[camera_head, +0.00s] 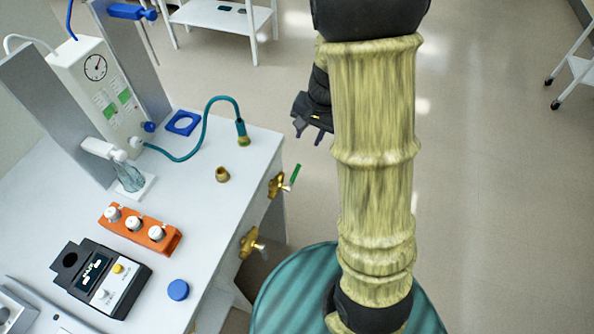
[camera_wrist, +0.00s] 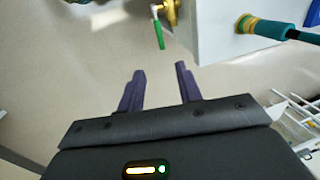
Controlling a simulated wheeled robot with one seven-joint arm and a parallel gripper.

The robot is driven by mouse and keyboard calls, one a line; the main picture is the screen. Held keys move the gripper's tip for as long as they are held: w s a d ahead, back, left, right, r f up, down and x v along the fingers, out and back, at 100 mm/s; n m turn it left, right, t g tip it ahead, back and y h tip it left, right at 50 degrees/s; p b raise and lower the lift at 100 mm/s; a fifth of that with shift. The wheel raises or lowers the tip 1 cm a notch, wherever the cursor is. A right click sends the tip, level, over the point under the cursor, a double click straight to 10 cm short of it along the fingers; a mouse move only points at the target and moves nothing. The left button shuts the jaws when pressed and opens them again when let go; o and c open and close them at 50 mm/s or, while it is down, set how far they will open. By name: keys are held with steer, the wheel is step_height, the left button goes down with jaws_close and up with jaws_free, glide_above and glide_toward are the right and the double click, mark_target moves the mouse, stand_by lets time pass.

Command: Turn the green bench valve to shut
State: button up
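The green bench valve is a brass body (camera_head: 275,185) with a green lever handle (camera_head: 295,173), on the right side face of the white bench. In the head view the handle points up and to the right. In the wrist view the green handle (camera_wrist: 159,33) hangs beyond the fingertips, near the bench corner. My gripper (camera_head: 314,134) is beyond and to the right of the valve, apart from it. Its two dark fingers (camera_wrist: 161,70) are spread with nothing between them.
A second brass valve (camera_head: 250,243) sits nearer on the same face. A teal hose (camera_head: 208,115) ends in a fitting near the bench corner. A brass cap (camera_head: 222,174), orange rack (camera_head: 140,230) and black instrument (camera_head: 100,278) stand on the bench.

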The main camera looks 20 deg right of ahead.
mark_target(296, 172)
steer(key=shift+f, duration=0.1)
steer(key=a+f+b, duration=0.1)
steer(key=f, duration=0.4)
steer(key=w+f+b, duration=0.1)
steer(key=f, duration=0.5)
steer(key=w+a+f+b, duration=0.1)
steer(key=f, duration=0.5)
steer(key=shift+a, duration=0.35)
jaws_close()
